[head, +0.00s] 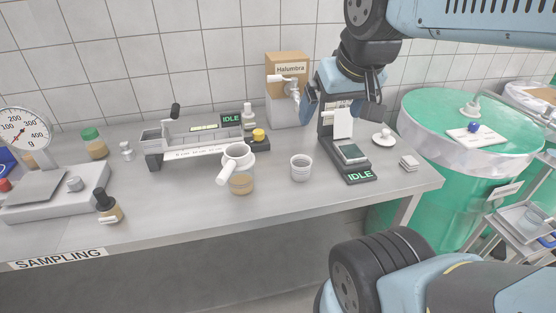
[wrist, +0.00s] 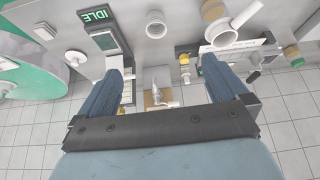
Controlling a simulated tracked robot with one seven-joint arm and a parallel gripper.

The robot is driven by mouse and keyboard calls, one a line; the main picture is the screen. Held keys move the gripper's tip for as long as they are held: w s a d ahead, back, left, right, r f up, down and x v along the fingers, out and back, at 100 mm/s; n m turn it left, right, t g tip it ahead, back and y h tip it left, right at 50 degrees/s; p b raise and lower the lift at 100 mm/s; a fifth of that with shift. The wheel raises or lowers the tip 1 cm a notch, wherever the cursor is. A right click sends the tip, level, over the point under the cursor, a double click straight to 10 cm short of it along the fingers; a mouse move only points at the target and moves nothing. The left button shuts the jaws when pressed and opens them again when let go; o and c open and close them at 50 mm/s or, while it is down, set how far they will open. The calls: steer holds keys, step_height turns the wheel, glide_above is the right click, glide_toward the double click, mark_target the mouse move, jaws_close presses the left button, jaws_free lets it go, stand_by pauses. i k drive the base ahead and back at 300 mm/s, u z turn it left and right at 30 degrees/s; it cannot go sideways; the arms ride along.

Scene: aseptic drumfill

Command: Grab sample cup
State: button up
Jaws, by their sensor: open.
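A small white cup (head: 301,168), likely the sample cup, stands upright on the grey bench near its middle. It also shows at the top of the wrist view (wrist: 155,26). My gripper (head: 340,108) is open and empty, with its fingers spread above the rear of the bench. The cup is apart from it, lower and to its left in the head view. In the wrist view the cup lies beyond the fingertips of my gripper (wrist: 163,66), not between them.
A white handled vessel (head: 237,158) and a tan jar (head: 241,184) stand left of the cup. A dark device reading IDLE (head: 350,155) stands right of it. A spouted box labelled Halumbra (head: 287,68) is behind.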

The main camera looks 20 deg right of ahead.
mark_target(301, 164)
steer(key=u, duration=0.8)
steer(key=k, duration=1.75)
steer(key=z, duration=0.85)
steer(key=i, duration=1)
steer(key=u, duration=0.05)
